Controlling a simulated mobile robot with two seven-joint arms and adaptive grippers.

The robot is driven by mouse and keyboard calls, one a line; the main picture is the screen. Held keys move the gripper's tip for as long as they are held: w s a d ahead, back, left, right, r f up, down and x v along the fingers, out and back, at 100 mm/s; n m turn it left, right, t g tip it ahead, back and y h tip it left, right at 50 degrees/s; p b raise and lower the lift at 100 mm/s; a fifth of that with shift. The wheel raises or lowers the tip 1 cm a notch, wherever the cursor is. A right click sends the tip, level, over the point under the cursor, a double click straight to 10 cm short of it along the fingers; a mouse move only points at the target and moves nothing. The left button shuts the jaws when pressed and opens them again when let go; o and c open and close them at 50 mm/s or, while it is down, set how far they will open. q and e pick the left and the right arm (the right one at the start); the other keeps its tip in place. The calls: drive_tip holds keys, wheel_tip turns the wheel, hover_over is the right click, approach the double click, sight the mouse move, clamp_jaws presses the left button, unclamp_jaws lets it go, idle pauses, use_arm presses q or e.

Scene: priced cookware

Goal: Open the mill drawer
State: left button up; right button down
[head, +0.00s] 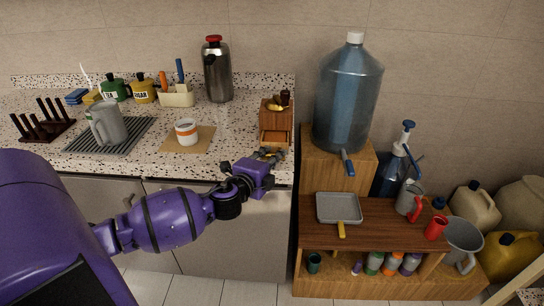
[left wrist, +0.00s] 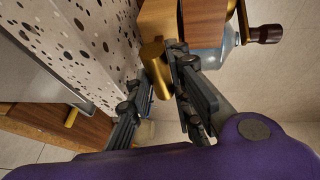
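The wooden mill (head: 276,115) stands at the right end of the speckled counter, with a brass bowl and a dark crank knob on top. Its drawer (head: 274,138) is low on the front; I cannot tell how far out it is. My left gripper (head: 268,154) is just in front of the drawer. In the left wrist view, the brass drawer knob (left wrist: 157,70) lies between the two spread fingers of my left gripper (left wrist: 154,84), close to the upper right finger. The mill's wooden body (left wrist: 205,20) is beyond it. My right gripper is out of view.
A grey mug (head: 108,124) on a ribbed mat and a white-orange mug (head: 187,132) on a board stand left on the counter. A steel flask (head: 217,70) is behind. A large water bottle (head: 347,95) stands right of the mill on a wooden stand.

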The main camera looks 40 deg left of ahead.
use_arm(q)
drive_tip(key=shift+o, duration=0.4)
drive_tip(key=shift+s, duration=0.25)
drive_tip(key=v, duration=1.1)
drive_tip(key=shift+s, duration=0.25)
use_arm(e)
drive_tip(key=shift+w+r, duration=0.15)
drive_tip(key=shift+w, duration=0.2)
use_arm(q)
drive_tip(key=shift+r, duration=0.1)
